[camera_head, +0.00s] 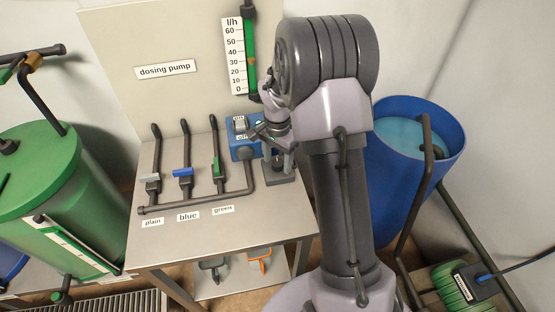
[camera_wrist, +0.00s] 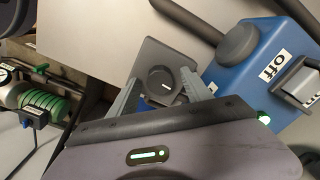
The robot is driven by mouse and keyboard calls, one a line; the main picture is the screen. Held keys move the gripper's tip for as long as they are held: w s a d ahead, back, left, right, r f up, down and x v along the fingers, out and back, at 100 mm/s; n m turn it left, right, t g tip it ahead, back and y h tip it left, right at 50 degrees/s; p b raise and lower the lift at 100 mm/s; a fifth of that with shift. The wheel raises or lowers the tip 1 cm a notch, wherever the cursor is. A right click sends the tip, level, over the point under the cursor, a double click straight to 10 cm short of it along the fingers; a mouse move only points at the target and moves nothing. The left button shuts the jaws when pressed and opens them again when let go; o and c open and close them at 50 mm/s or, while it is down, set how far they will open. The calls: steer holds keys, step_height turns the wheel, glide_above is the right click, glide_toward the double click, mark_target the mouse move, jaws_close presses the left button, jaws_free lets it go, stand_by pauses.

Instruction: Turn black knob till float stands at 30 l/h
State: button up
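The black knob (camera_wrist: 160,86) is round with a short white mark and sits on a dark grey block (camera_wrist: 150,58); the block (camera_head: 281,179) stands on the table right of the blue pump in the head view. My gripper (camera_wrist: 160,77) has its two fingers spread on either side of the knob, with small gaps showing; contact is not visible. In the head view my gripper (camera_head: 277,150) is low over the block and hides most of the knob. The flow gauge (camera_head: 234,57) reads 0 to 60 l/h. An orange-brown spot, apparently the float (camera_head: 251,62), is about level with 30 in the green tube.
The blue pump box (camera_head: 243,148) with its on/off switch (camera_wrist: 302,82) and grey knob (camera_wrist: 238,42) is close beside my gripper. Several valve levers (camera_head: 183,172) stand on the pipe to the left. A blue barrel (camera_head: 388,150) is at the right, a green tank (camera_head: 40,175) at the left.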

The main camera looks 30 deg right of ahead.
mark_target(277, 162)
step_height(277, 162, up, 18)
steer(key=p, duration=0.5)
steer(key=shift+f, duration=0.25)
steer(key=s+a+r+n+t+b, duration=0.2)
steer(key=s+a+n+b, duration=0.15)
steer(key=s+a, duration=0.35)
steer(key=s+a+r+n+t+b, duration=0.2)
steer(key=s+a+r+b, duration=0.15)
steer(key=s+a, duration=0.4)
steer(key=s+a+f+n+t+y+b, duration=0.1)
steer(key=s+a+f+n+y+b, duration=0.1)
steer(key=s, duration=0.7)
step_height(277, 162, down, 2)
steer(key=shift+a+f+n+t, duration=0.2)
steer(key=shift+a+n+t, duration=0.2)
steer(key=shift+a+n, duration=0.25)
